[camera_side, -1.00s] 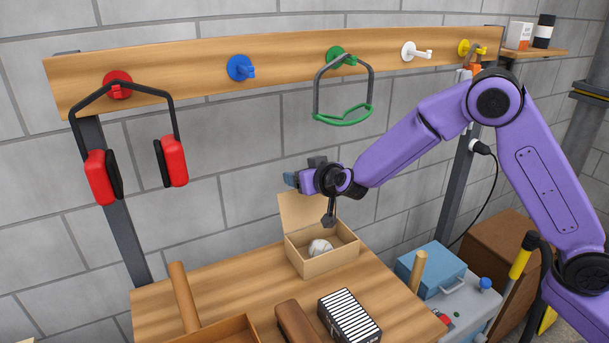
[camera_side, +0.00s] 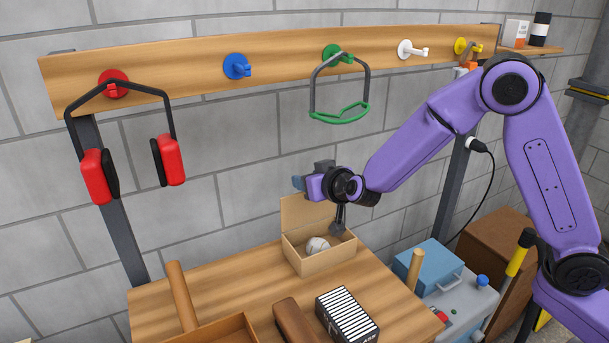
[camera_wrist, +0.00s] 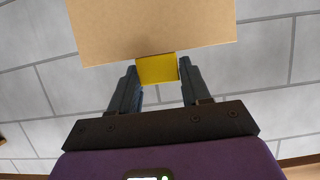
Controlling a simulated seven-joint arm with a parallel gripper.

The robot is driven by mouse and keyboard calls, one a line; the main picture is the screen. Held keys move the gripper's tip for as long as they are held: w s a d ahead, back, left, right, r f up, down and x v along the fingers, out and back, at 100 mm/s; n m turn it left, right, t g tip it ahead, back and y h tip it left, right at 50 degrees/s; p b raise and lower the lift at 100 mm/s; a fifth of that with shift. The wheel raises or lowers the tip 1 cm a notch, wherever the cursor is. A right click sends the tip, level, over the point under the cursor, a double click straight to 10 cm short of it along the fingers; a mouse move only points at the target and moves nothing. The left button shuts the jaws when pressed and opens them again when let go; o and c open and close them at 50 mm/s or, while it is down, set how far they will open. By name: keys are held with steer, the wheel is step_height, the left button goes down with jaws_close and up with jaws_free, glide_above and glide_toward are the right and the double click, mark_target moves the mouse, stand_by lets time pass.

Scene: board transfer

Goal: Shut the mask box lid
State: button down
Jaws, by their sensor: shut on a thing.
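The mask box (camera_side: 318,263) is an open tan box at the back of the table. A white rounded thing (camera_side: 317,245) lies inside it. Its lid (camera_side: 297,212) stands up at the back, well open; it fills the top of the wrist view (camera_wrist: 150,25). A yellow tab (camera_wrist: 157,69) on the lid's edge sits between my fingers. My gripper (camera_side: 299,183) is at the lid's top edge in the side view, and the wrist view (camera_wrist: 157,80) shows it shut on the tab. The tab is hidden in the side view.
Front of the box lie a black-and-white striped box (camera_side: 347,315) and a brown block (camera_side: 293,319). A wooden tray (camera_side: 232,328) and a post (camera_side: 182,296) stand left, a blue case (camera_side: 430,268) right. Red earmuffs (camera_side: 95,178) and a green-edged frame (camera_side: 340,113) hang above.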

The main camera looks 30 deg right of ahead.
steer(key=s+f, duration=0.8)
steer(key=s, duration=0.3)
steer(key=shift+s, duration=0.25)
steer(key=shift+f, duration=0.1)
stand_by(0.5)
